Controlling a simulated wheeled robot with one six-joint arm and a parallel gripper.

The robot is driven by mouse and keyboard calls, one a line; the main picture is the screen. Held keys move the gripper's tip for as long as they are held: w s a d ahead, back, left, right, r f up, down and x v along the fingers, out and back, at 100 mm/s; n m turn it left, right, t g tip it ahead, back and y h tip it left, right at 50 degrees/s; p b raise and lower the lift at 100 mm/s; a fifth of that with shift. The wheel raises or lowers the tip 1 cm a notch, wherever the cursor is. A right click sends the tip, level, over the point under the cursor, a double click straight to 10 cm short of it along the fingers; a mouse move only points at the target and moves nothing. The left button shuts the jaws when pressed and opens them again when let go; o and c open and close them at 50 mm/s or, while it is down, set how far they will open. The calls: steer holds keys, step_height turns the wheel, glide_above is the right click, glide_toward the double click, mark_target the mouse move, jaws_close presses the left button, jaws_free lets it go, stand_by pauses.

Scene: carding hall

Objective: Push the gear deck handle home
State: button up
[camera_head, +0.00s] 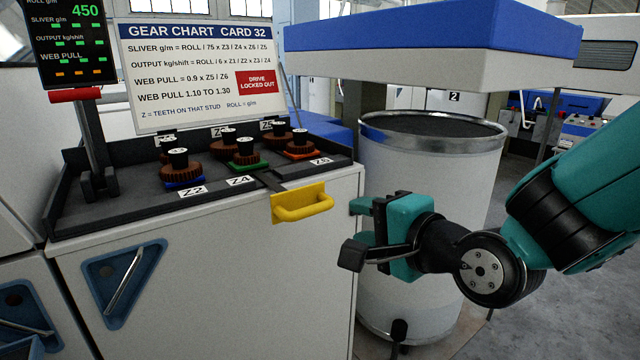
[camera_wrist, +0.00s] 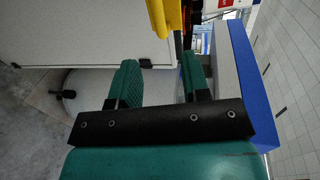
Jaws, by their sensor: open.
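The yellow gear deck handle (camera_head: 303,207) is a looped grip on a yellow plate at the front right of the dark gear deck (camera_head: 110,212). A dark bar runs from its plate back into the deck, and the plate stands out past the deck's front edge. My gripper (camera_head: 362,230) is to the right of the handle and a little lower, apart from it. In the wrist view my gripper (camera_wrist: 160,80) is open and empty between its two green pads. The yellow handle (camera_wrist: 166,16) shows there at the top, beyond the fingertips.
Several brown gears sit on labelled studs on the deck, below the gear chart (camera_head: 200,70). A red-handled lever (camera_head: 75,96) stands at the deck's left. A large white can (camera_head: 430,165) stands right behind my gripper, under a blue-and-white machine cover (camera_head: 400,30).

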mark_target(323, 208)
steer(key=p+x, duration=1)
steer(key=p, duration=0.3)
steer(key=shift+w+a+p, duration=0.15)
steer(key=shift+w+p, duration=0.2)
steer(key=shift+w+a+f, duration=0.25)
steer(key=shift+w+f, duration=0.05)
steer(key=shift+w, duration=0.15)
jaws_close()
